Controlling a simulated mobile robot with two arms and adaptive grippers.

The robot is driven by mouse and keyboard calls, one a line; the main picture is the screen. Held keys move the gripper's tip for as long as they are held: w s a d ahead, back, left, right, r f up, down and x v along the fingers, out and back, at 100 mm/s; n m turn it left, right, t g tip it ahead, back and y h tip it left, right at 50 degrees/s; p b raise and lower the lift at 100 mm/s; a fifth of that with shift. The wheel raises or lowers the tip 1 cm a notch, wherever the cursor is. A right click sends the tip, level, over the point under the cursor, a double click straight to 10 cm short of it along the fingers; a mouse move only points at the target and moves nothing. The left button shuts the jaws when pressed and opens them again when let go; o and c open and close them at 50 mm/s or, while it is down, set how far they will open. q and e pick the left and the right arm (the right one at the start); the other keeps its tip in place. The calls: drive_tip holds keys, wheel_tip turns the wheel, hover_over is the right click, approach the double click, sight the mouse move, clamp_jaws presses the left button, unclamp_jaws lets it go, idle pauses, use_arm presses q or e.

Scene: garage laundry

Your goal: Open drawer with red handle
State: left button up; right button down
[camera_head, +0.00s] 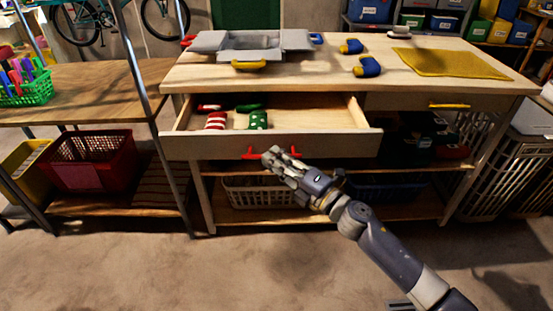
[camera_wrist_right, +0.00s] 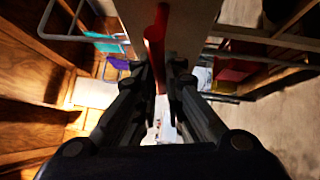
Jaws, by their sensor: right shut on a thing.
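The drawer (camera_head: 340,146) with the red handle (camera_head: 252,154) stands pulled out from the left side of the workbench. Its inside shows, with red and green items (camera_head: 258,120) at its left end and bare wood to the right. My right gripper (camera_head: 280,155) is at the handle's right part, in front of the drawer face. In the right wrist view the red handle (camera_wrist_right: 156,40) runs down between the two fingers of the right gripper (camera_wrist_right: 160,82), which is shut on it. My left gripper is not in view.
A second drawer with a yellow handle (camera_head: 449,106) is closed at the right. The bench top (camera_head: 330,70) holds a grey toolbox (camera_head: 215,48) and a yellow mat (camera_head: 450,63). A red basket (camera_head: 88,165) sits on the left shelf. Floor in front is clear.

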drive_tip(key=c, duration=1.7)
unclamp_jaws()
drive_tip(key=shift+d, duration=0.1)
drive_tip(key=v, duration=1.1)
drive_tip(key=shift+s+d+f, duration=0.1)
drive_tip(key=shift+s+d, duration=0.15)
drive_tip(key=shift+s, duration=0.05)
